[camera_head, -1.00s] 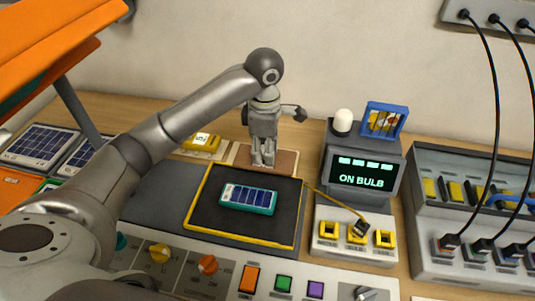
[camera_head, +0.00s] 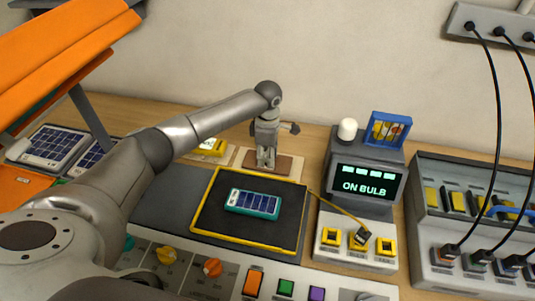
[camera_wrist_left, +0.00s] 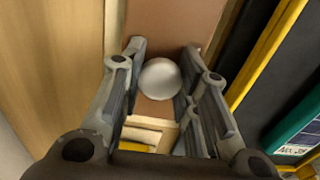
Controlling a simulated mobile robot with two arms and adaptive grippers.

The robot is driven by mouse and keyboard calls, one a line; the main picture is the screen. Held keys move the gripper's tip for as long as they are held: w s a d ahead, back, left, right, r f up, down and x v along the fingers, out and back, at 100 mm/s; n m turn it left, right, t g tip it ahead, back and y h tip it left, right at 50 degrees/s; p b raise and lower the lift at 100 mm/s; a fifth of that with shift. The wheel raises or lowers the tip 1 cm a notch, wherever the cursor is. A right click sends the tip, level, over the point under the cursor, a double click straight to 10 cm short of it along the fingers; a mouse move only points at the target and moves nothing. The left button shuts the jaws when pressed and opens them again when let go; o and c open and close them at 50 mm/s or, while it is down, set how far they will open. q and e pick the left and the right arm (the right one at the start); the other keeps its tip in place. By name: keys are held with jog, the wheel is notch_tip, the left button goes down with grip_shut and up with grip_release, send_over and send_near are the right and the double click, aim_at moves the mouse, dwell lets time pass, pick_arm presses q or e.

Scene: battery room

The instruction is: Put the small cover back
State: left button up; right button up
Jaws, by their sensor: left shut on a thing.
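My left gripper (camera_head: 264,160) points down over a brown pad (camera_head: 288,168) at the back of the bench. In the left wrist view its fingers (camera_wrist_left: 160,90) are shut around a silvery round piece (camera_wrist_left: 160,78), which looks like a small domed cover or its knob. The brown pad also shows beneath it in that view (camera_wrist_left: 172,25). The piece's lower part is hidden, so I cannot tell whether it touches the pad. In the head view the fingers hide it. My right gripper is not in view.
A yellow-rimmed black tray (camera_head: 285,225) holding a teal solar cell (camera_head: 253,203) lies in front. A bulb tester (camera_head: 365,182) with a lit screen stands to the right. A yellow part (camera_head: 211,147) lies to the left. A cabled grey rack (camera_head: 465,230) fills the far right.

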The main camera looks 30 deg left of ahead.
pick_arm(q)
jog(key=shift+f, duration=0.15)
jog(key=o, duration=0.6)
jog(key=shift+f, duration=0.15)
jog(key=o, duration=0.5)
jog(key=shift+c, duration=0.2)
notch_tip(320, 180, up, 12)
jog(key=b, duration=0.2)
